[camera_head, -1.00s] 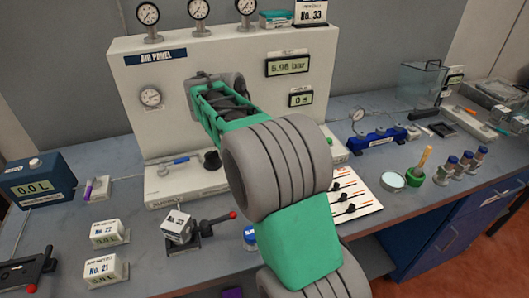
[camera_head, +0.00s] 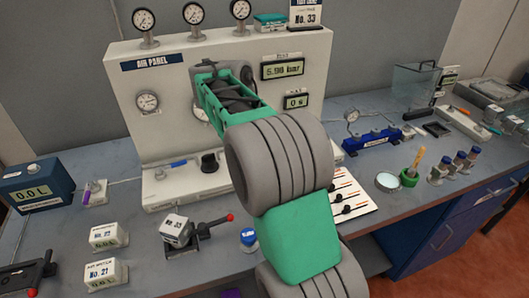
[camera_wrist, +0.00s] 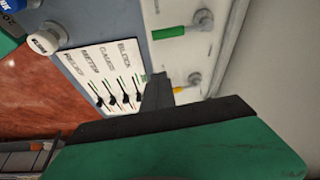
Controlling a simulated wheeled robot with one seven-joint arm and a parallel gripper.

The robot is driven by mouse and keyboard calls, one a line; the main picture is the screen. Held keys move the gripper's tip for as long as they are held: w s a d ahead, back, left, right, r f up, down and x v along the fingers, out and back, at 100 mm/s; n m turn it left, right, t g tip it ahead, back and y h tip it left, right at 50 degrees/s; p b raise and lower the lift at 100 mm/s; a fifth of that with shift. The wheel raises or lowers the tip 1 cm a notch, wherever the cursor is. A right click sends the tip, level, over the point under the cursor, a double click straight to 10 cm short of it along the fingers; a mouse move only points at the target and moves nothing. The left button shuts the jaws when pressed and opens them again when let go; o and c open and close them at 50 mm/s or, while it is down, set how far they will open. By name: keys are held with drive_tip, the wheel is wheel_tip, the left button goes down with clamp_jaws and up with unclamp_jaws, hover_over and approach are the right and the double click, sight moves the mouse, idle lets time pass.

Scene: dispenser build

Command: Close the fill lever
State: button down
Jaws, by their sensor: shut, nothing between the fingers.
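The white air panel (camera_head: 130,75) stands at the back of the bench. A blue-handled lever (camera_head: 172,164) lies along its front ledge, left of a black knob (camera_head: 209,162). In the wrist view, a green-handled lever (camera_wrist: 170,32) and a yellow-handled lever (camera_wrist: 183,90) sit on the white ledge. I cannot read which is the fill lever. My gripper (camera_wrist: 157,90) is shut and empty, its dark fingers just left of the yellow handle. I cannot tell whether they touch it. In the head view my arm hides the gripper.
A white board with several small black sliders (camera_head: 348,198) lies beside the ledge; it also shows in the wrist view (camera_wrist: 108,75). A small lever with a red knob (camera_head: 205,232) stands in front of the panel. A blue manifold (camera_head: 372,138) is at right.

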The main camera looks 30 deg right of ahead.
drive_tip(key=p+v, duration=0.2)
drive_tip(key=v, duration=0.4)
drive_tip(key=shift+a+r, duration=0.15)
drive_tip(key=shift+r, duration=0.25)
drive_tip(key=shift+w, duration=0.1)
drive_tip(key=s+a+f+n+t+y, duration=0.2)
drive_tip(key=s+a+f+n, duration=0.1)
drive_tip(key=s+a+n, duration=0.4)
drive_tip(key=s+a+f+n+t+y, duration=0.2)
drive_tip(key=s+a+f+n, duration=0.2)
drive_tip(key=s+a+n, duration=0.3)
drive_tip(key=a+n, duration=0.5)
drive_tip(key=n, duration=0.1)
drive_tip(key=shift+s+a+f, duration=0.3)
drive_tip(key=shift+s, duration=0.1)
drive_tip(key=shift+s+d, duration=0.1)
